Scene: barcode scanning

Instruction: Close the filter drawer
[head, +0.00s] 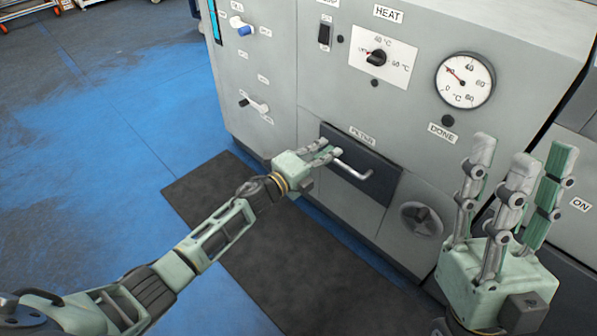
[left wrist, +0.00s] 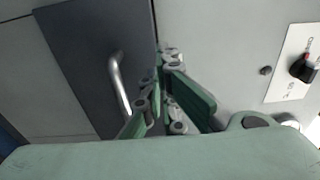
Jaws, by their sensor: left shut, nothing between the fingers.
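The filter drawer (head: 360,165) is a dark grey front panel with a silver bar handle (head: 352,170), set low in the grey machine under a "FILTER" label. It also shows in the left wrist view (left wrist: 85,60), with its handle (left wrist: 119,85) left of my fingers. My left gripper (head: 335,153) is shut and empty at the upper left part of the drawer front, close to the handle; whether it touches the panel I cannot tell. How far the drawer stands out is hard to tell. My right gripper (head: 520,155) points upward at the right, fingers spread, empty.
The grey machine (head: 280,70) carries a heat knob (head: 376,57), a round gauge (head: 465,80), a blue-handled valve (head: 241,27) and a lower lever (head: 254,104). A dark mat (head: 300,270) lies on the blue floor.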

